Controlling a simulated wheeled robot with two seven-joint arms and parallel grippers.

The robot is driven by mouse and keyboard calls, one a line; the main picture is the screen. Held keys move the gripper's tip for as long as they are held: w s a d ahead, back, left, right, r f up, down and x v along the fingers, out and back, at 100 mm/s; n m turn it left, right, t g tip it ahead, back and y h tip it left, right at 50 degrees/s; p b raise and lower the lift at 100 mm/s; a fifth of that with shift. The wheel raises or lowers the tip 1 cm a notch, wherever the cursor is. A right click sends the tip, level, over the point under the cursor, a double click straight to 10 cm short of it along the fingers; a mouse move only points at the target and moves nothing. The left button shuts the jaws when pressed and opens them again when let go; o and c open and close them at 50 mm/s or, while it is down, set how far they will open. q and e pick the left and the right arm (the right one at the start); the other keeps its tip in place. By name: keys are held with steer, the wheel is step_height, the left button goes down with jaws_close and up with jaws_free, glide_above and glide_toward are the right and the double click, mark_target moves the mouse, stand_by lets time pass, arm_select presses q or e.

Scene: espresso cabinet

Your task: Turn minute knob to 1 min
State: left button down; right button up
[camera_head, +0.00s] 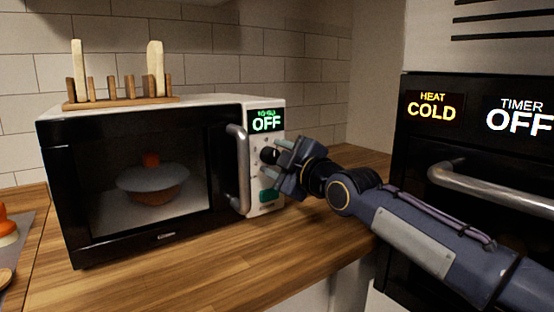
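The microwave (65,170) stands on the wooden counter with its door shut. Its control panel (262,207) is on the right side of its front. The display (266,121) at the top of the panel reads OFF in bright letters, with a smaller line above it that is too small to read surely. The gripper hides part of the panel. My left gripper is out of view.
A curved metal door handle (239,172) stands out just left of the panel. A wooden rack (120,100) stands on the microwave. A covered bowl (153,185) shows behind the door glass. The oven (470,180) with a bar handle is at right.

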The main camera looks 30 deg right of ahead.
steer(key=c, duration=0.8)
steer(key=shift+o, duration=0.2)
steer(key=shift+f+m, duration=0.1)
steer(key=shift+m, duration=0.4)
steer(key=shift+m+b, duration=0.5)
steer(key=shift+m, duration=0.1)
steer(key=m+b, duration=0.1)
steer(key=m, duration=0.2)
steer(key=shift+d+m, duration=0.1)
steer(key=shift+m, duration=0.2)
steer(key=m, duration=0.2)
steer(key=shift+m+b, duration=0.3)
steer(key=shift+b, duration=0.05)
steer(key=shift+m, duration=1.6)
